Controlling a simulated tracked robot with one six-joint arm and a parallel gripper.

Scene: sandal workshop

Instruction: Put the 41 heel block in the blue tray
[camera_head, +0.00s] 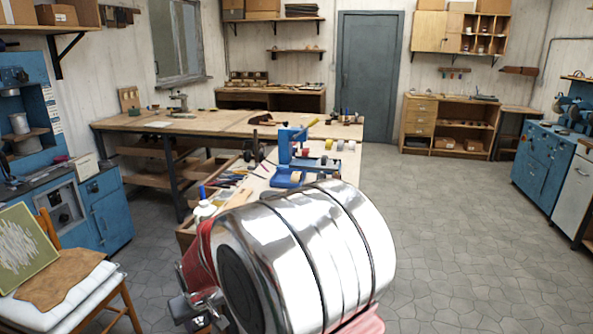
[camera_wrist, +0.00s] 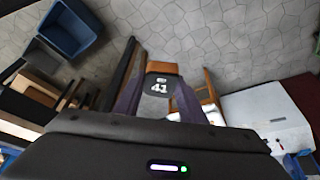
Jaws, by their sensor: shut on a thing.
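The 41 heel block (camera_wrist: 158,86) has a dark face with a white 41 and a brown band along its far edge. My gripper (camera_wrist: 160,76) is shut on it in the wrist view, one finger on each side, with floor visible beyond.
The workbench (camera_head: 345,165) carries tools, coloured rolls and a blue stand (camera_head: 285,146). A long wooden table (camera_head: 200,125) stands behind it. A chair (camera_head: 62,300) with a cushion and leather stands at the lower left. The stone floor (camera_head: 445,230) to the right is clear.

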